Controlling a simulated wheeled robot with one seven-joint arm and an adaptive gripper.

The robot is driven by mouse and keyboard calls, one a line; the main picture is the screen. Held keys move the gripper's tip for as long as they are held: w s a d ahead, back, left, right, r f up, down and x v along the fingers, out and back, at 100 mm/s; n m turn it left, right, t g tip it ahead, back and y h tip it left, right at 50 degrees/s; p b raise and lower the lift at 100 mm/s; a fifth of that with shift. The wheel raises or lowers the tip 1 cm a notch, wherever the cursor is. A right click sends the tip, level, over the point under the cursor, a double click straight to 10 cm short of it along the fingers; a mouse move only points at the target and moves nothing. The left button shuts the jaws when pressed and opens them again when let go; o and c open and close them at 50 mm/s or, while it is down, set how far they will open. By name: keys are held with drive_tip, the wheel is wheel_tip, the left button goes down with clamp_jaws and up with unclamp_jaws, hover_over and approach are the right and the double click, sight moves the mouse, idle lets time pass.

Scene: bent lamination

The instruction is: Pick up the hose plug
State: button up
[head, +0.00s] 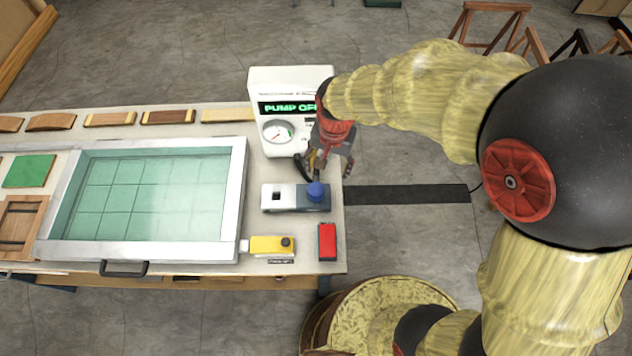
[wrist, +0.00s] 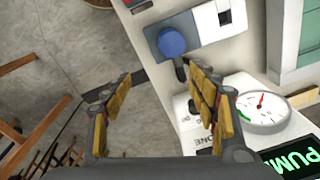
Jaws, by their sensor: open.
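The blue round-topped piece, which looks like the hose plug (head: 316,190), sits on the right, blue-grey end of a small white fixture (head: 271,198) near the table's right edge. In the wrist view the plug (wrist: 172,42) lies beyond the fingertips, nearly in line with the gap between them. My gripper (head: 318,168) hangs just behind the plug, between it and the pump box. In the wrist view my gripper (wrist: 163,82) is open and empty, its yellow-padded fingers wide apart. A short dark piece shows beside the plug; its link to the plug is unclear.
The white pump box (head: 290,85) with gauge and green display stands close behind my gripper. A framed glass-topped tray (head: 150,200) lies left. A yellow device (head: 270,246) and red block (head: 327,242) lie in front. Open floor (head: 400,240) is at right.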

sight(316, 188)
drive_tip(key=shift+m+g, duration=0.3)
drive_tip(key=shift+g, duration=0.1)
drive_tip(key=a+f, duration=0.1)
drive_tip(key=a+f+p, duration=0.1)
drive_tip(key=a+f, duration=0.1)
drive_tip(key=shift+s+f, duration=0.25)
drive_tip(key=shift+f, duration=0.1)
drive_tip(key=shift+a+f, duration=0.15)
drive_tip(key=shift+f, duration=0.2)
drive_tip(key=f, duration=0.7)
drive_tip(key=shift+s+f+b, duration=0.2)
drive_tip(key=shift+f+b, duration=0.1)
drive_tip(key=shift+b, duration=0.1)
drive_tip(key=shift+c, duration=1.2)
drive_tip(key=shift+r, duration=0.1)
drive_tip(key=c, duration=1.1)
